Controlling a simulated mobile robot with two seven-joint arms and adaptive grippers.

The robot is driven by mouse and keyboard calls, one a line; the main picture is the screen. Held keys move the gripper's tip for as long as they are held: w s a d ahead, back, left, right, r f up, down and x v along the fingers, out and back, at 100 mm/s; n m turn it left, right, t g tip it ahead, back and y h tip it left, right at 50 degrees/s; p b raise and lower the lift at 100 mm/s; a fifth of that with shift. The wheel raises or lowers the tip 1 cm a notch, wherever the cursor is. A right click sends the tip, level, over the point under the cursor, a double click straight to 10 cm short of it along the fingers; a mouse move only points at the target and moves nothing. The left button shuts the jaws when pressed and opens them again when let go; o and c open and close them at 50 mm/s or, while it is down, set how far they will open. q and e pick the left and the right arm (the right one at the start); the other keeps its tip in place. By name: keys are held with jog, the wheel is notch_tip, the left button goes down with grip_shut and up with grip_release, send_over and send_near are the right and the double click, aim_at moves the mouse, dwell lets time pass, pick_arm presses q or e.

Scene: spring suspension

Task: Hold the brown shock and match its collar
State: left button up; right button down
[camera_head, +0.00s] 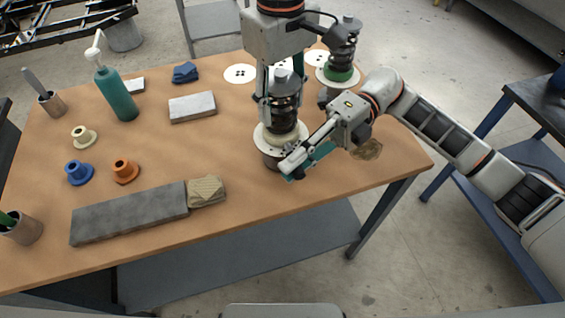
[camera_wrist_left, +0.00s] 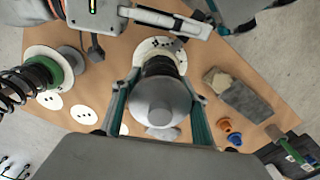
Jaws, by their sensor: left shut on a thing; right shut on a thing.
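The brown shock (camera_head: 284,108) stands upright near the table's right end. It has a dark spring, a wide cream lower plate (camera_head: 264,137) and a brownish base. Its grey rounded top fills the middle of the left wrist view (camera_wrist_left: 158,100). My left gripper (camera_head: 281,92) is shut on its upper part from above, with a finger on each side. My right gripper (camera_head: 297,168) is shut low at the shock's front right, by the plate; the exact part it grips is hidden. Loose collars lie at left: cream (camera_head: 84,137), blue (camera_head: 79,173) and orange (camera_head: 125,171).
A second shock with a green plate (camera_head: 338,73) stands behind at right. White discs (camera_head: 240,73) lie at the back. A grey block (camera_head: 192,107), a teal bottle (camera_head: 117,95), a blue cloth (camera_head: 185,73) and a long grey bar (camera_head: 130,213) are on the table (camera_head: 240,170).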

jog(key=shift+w+d+f+n+g+h, duration=0.1)
jog(key=shift+w+d+n+g+h, duration=0.15)
jog(key=shift+d+n+g+h, duration=0.5)
jog(key=shift+w+d+n+g+h, duration=0.25)
jog(key=shift+d+n+g+h, duration=0.15)
jog(key=shift+n+g+h, duration=0.5)
jog(key=c, duration=2)
grip_release()
jog(key=shift+o, duration=0.2)
notch_tip(320, 180, up, 10)
jog(key=shift+r, duration=0.2)
